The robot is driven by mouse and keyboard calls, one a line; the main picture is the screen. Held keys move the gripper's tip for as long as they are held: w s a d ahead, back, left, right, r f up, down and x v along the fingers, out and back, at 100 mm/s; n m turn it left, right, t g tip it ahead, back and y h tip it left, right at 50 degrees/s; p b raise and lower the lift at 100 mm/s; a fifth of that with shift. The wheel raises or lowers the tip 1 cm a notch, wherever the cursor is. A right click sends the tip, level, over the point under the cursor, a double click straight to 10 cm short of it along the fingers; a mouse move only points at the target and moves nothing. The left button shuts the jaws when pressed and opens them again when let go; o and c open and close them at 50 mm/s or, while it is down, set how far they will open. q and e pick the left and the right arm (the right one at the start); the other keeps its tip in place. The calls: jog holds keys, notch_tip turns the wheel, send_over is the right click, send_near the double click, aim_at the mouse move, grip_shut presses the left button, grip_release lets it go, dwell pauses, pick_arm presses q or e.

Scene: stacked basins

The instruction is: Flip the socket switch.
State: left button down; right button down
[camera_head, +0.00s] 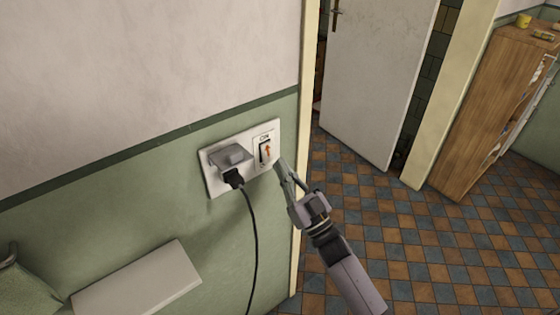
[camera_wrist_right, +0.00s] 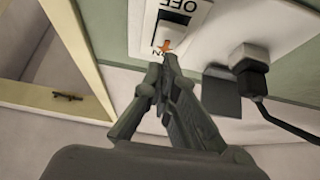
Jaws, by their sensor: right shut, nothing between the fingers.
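A white socket plate (camera_head: 213,183) is fixed to the green lower wall. Its switch (camera_head: 265,151) is on the right side, with an "ON" label above it and an orange-red arrow. In the right wrist view the switch (camera_wrist_right: 176,18) shows upside down with "OFF" and part of "ON" beside it. My right gripper (camera_head: 281,166) is shut and empty, its tips just right of and below the switch. In the wrist view the gripper tips (camera_wrist_right: 168,62) are close to the "ON" end; I cannot tell whether they touch. My left gripper is not in view.
A black plug (camera_head: 233,178) with a hanging cable (camera_head: 256,240) sits in the socket left of the switch. A white ledge (camera_head: 140,283) juts from the wall at lower left. A door frame (camera_head: 305,100), an open door (camera_head: 375,75) and a wooden cabinet (camera_head: 495,110) are to the right, with clear tiled floor.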

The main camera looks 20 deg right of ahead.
jog(key=shift+w+a+f, duration=0.1)
jog(key=shift+w+a, duration=0.05)
jog(key=shift+w, duration=0.25)
jog(key=shift+w+a+f, duration=0.1)
jog(key=shift+w, duration=0.3)
